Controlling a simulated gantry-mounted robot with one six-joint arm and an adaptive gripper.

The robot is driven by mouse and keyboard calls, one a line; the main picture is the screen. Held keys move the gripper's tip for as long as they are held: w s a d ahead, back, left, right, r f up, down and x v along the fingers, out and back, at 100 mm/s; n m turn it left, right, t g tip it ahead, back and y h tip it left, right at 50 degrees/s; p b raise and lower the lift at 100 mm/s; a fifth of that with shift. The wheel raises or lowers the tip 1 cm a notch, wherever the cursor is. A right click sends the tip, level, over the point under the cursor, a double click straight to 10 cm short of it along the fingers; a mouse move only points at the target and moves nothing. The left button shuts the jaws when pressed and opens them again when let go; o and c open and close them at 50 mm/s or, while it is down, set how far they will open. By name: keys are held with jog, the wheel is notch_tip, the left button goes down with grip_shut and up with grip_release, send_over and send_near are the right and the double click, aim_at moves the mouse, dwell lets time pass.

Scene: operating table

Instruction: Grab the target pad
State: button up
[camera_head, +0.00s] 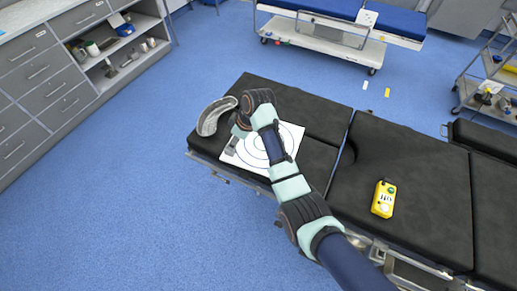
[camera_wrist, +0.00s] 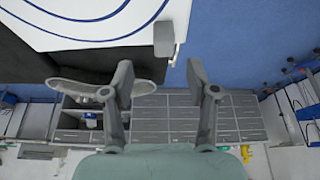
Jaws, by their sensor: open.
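The target pad is a white board with blue rings (camera_head: 286,137), lying on the black operating table. My arm covers part of it. In the wrist view the pad (camera_wrist: 60,30) fills the upper left, with a grey block (camera_wrist: 164,38) at its edge. My gripper (camera_wrist: 158,75) is open, its two fingers apart with nothing between them. In the head view my gripper (camera_head: 238,130) is at the pad's left side, partly hidden by my wrist. Whether it touches the pad I cannot tell.
A grey kidney-shaped dish (camera_head: 212,117) lies close to the pad's left and also shows behind the left finger (camera_wrist: 90,90). A yellow device (camera_head: 384,198) lies on the table's right part. Drawers and carts stand apart, with open blue floor between.

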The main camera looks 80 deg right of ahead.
jog(key=shift+x, duration=0.75)
jog(key=b+x, duration=0.2)
jog(key=x, duration=0.1)
jog(key=b+x, duration=0.1)
jog(key=x, duration=0.1)
jog(key=shift+s+a+f, duration=0.1)
jog(key=shift+a+f, duration=0.1)
jog(key=shift+a, duration=0.1)
jog(key=shift+f, duration=0.25)
jog(key=shift+r, duration=0.1)
grip_shut()
